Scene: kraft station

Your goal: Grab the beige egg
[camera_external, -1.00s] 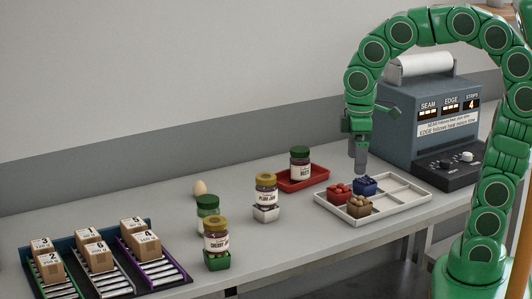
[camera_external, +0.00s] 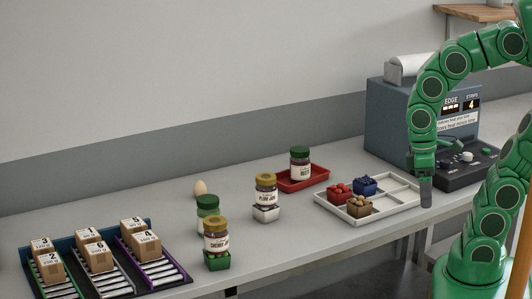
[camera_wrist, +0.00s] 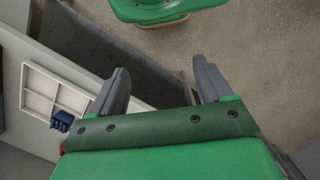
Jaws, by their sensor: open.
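My gripper (camera_external: 426,196) is far to the right of the egg, at the right end of the white divided tray, pointing down near the table's front edge. In the wrist view its two fingers (camera_wrist: 163,82) are spread apart with nothing between them.
The white tray (camera_external: 386,213) holds small red, blue and brown baskets. Jars stand between the tray and the egg, one on a red tray (camera_external: 318,184). Numbered boxes (camera_external: 98,256) lie on roller lanes at left. A blue-grey machine (camera_external: 392,122) stands at back right.

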